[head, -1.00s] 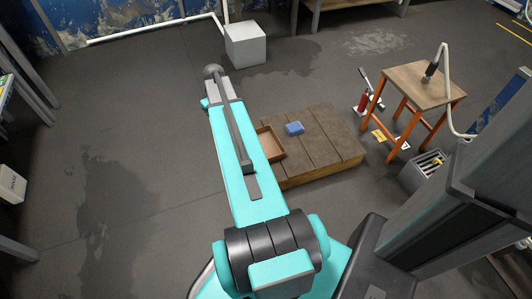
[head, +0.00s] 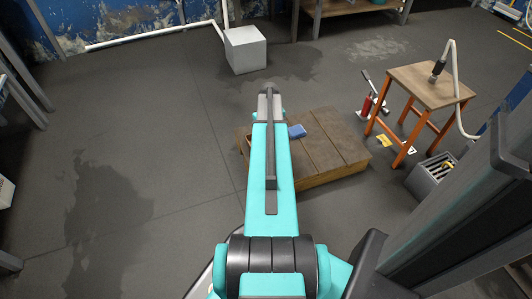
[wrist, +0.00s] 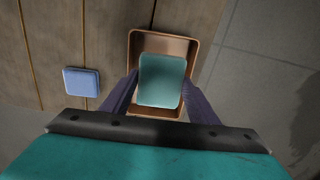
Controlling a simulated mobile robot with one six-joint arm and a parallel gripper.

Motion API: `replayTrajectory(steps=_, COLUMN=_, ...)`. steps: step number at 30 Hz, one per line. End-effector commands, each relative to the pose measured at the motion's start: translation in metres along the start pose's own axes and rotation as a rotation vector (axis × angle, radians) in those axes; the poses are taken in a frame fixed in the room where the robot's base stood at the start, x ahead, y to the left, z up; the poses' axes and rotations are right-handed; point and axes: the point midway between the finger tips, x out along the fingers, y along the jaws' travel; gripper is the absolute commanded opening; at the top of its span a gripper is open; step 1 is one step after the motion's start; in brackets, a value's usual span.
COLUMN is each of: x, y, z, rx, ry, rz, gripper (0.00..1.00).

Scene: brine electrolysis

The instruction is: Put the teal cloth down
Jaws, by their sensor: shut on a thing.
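The teal cloth (wrist: 161,82) is a folded square pad between the two dark fingers of my gripper (wrist: 160,78) in the wrist view. My gripper is shut on it. The cloth appears over the open brown tray (wrist: 203,48), inside its outline; I cannot tell how high it is above the tray floor. In the head view the cloth and gripper are hidden by my arm, and only a sliver of the tray shows.
The tray is on a low wooden pallet (head: 325,155). A blue folded cloth or sponge (head: 297,131) lies on the planks beside it and shows in the wrist view (wrist: 82,82). A white block (head: 245,50) and an orange-legged table (head: 430,85) stand farther off.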

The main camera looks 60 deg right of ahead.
Motion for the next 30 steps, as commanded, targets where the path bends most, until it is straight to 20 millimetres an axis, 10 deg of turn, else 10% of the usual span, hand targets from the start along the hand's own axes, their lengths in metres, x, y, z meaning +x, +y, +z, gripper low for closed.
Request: replayTrajectory(steps=30, x=0.050, y=0.000, z=0.000, rx=0.001, ry=0.000, rz=0.000, gripper=0.33)
